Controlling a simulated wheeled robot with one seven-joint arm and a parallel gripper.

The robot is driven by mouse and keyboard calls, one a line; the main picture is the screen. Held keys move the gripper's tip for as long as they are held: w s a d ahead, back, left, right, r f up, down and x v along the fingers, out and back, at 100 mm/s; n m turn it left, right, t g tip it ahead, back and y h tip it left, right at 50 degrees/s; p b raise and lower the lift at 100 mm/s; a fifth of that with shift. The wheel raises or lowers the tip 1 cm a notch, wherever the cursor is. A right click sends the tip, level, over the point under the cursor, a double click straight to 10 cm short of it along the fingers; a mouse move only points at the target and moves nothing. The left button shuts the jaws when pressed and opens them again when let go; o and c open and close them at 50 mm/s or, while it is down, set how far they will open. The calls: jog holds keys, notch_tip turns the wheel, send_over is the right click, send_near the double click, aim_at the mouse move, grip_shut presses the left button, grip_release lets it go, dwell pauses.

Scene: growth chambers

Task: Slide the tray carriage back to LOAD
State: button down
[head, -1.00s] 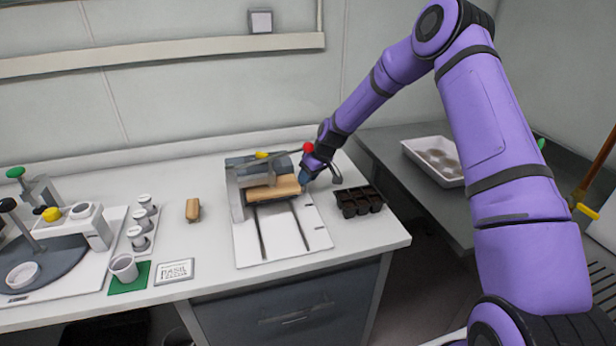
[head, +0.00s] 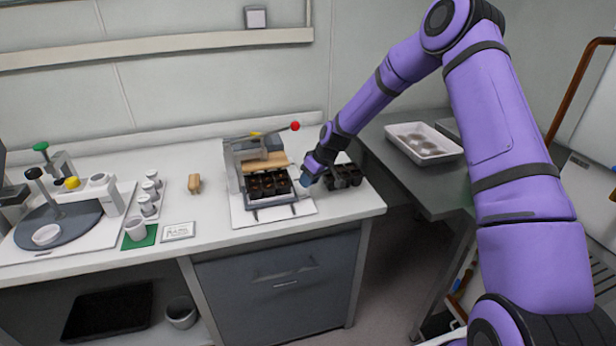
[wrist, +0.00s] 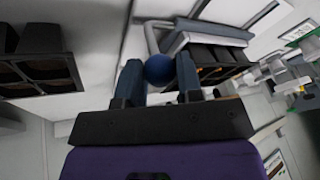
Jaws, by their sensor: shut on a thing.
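The tray carriage, with a dark cell tray (head: 268,186) of soil on it, is out in front of the press frame (head: 232,170) on the white base plate (head: 240,216). My gripper (head: 307,181) is at the right side of the carriage. In the wrist view, my gripper (wrist: 159,75) has its two fingers either side of a round blue knob (wrist: 159,68) and is shut on it. The cell tray also shows in the wrist view (wrist: 215,58), just beyond the knob. The knob is hidden by my gripper in the head view.
A press lever with a red knob (head: 295,126) stands raised above. A second black cell tray (head: 346,174) lies right of my gripper, partly hidden by it. A white tray (head: 425,142) sits on the grey side table.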

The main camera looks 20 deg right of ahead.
jog(key=s, duration=0.5)
jog(key=shift+s, duration=0.2)
jog(key=shift+s+f, duration=0.1)
jog(key=c, duration=0.8)
grip_release()
jog(key=shift+d+r, duration=0.1)
jog(key=shift+r, duration=0.25)
jog(key=shift+v, duration=5.15)
